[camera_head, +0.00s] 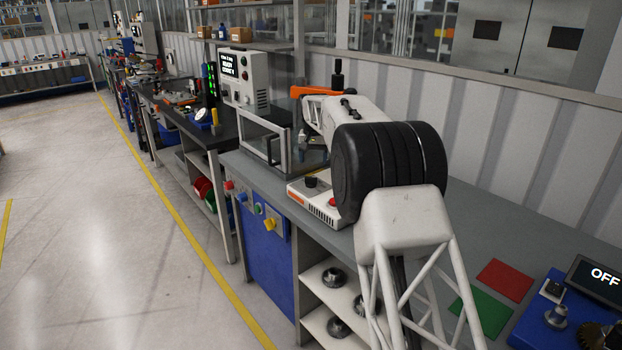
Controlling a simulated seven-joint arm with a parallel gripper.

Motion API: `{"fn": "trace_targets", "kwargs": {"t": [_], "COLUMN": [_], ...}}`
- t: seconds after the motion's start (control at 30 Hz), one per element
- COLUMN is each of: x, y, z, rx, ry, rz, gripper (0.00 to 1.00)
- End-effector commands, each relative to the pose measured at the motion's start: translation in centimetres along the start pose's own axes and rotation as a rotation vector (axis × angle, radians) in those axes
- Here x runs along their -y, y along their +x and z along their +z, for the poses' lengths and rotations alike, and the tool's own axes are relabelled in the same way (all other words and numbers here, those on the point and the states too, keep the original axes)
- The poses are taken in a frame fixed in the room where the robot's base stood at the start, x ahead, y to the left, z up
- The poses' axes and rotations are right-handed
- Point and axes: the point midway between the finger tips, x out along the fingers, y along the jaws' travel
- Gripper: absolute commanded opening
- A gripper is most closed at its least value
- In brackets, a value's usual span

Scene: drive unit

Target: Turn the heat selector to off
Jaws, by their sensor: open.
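A white box-shaped unit (318,204) with an orange label stands on the grey bench. A black knob (311,182) on its top and a red button (333,202) show. The knob may be the heat selector; its marks and pointer are too small to read. My arm covers the unit's right part.
A clear-walled enclosure (264,142) stands left of the unit, before a grey control box (243,78). A blue panel (266,262) below carries coloured knobs. Red (505,280) and green (483,312) mats lie right, near a display (598,276) reading OFF.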

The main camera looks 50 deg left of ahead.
Motion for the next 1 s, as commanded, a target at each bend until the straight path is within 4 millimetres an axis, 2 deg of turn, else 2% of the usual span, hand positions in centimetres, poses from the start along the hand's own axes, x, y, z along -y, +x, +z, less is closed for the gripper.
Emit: {"fn": "trace_targets", "kwargs": {"t": [0.17, 0.63, 0.77, 1.0], "x": [0.9, 0.8, 0.8, 0.8], "y": [0.4, 0.9, 1.9, 4.7], "z": [-0.1, -0.1, -0.1, -0.1], "rx": [0.001, 0.002, 0.003, 0.004], "ry": [-0.006, -0.005, -0.005, -0.005], "rz": [0.000, 0.001, 0.001, 0.001], "gripper": [0.74, 0.74, 0.74, 0.74]}}
